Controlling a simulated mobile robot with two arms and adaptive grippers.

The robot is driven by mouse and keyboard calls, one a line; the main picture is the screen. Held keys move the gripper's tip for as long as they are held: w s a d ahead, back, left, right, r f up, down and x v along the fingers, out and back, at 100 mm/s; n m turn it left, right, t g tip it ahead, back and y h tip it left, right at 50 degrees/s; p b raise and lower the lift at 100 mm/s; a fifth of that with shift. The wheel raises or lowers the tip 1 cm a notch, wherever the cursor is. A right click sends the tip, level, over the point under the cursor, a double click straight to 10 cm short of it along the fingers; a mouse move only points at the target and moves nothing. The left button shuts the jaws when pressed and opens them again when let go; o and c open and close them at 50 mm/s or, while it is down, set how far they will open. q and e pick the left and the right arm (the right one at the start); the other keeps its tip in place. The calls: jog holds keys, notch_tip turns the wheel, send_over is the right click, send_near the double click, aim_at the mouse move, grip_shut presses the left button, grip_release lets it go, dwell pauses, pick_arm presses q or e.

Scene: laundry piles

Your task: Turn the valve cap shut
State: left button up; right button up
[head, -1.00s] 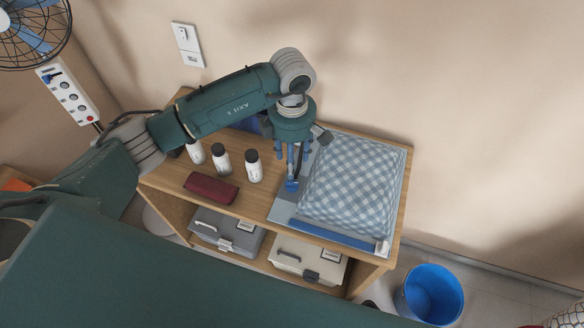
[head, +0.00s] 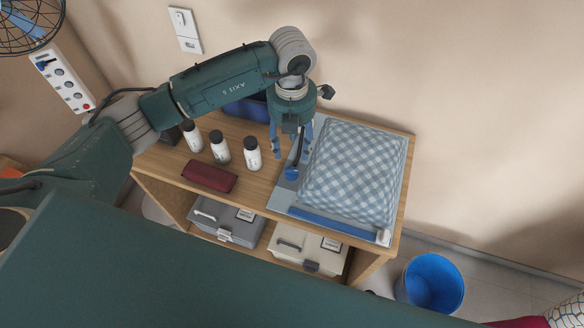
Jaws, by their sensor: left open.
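A clear-edged bag (head: 283,196) holding a blue-and-white checked bundle (head: 352,172) lies on the right part of the wooden shelf top. The small round blue valve cap (head: 291,173) sits on the bag's left margin, beside the bundle. My left gripper (head: 291,152) points down above the cap with its blue fingers apart and nothing between them. The fingertips look clear of the cap, though the exact gap is hard to tell. I cannot tell how far the cap is turned. My right gripper is not in view.
Several white bottles with dark caps (head: 252,155) and a dark red case (head: 210,177) stand left of the bag. A blue bin (head: 258,108) is partly hidden behind my arm. Two storage boxes (head: 228,220) sit below. A blue bucket (head: 432,283) stands on the floor at right.

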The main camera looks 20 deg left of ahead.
aim_at(292, 171)
pick_arm(q)
notch_tip(292, 171, down, 10)
jog(key=n+p, duration=0.2)
jog(key=n, duration=0.3)
jog(key=shift+n, duration=0.4)
jog(key=shift+f, duration=0.6)
